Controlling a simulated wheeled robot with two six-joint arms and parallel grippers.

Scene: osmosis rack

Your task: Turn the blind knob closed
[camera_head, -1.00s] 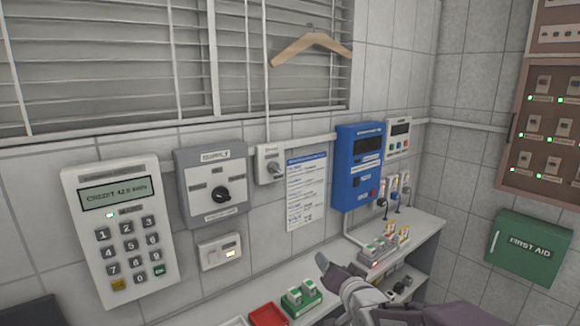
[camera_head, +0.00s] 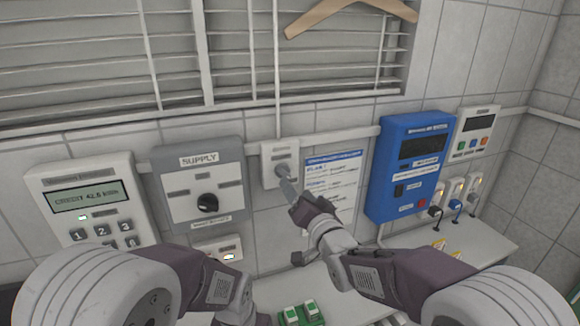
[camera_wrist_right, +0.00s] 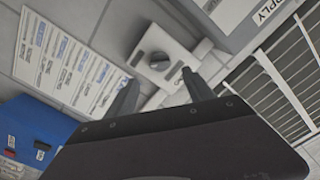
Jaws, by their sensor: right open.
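The blind knob (camera_head: 281,170) is a grey round knob on a small white wall plate below the window blind. It also shows in the right wrist view (camera_wrist_right: 159,62), with a dark mark on its face.
The grey supply box (camera_head: 205,185) with a black knob is left of the plate. A blue-and-white notice (camera_head: 335,180) and a blue box (camera_head: 408,165) are to the right. The keypad panel (camera_head: 90,205) is far left. A wooden hanger (camera_head: 350,12) hangs above.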

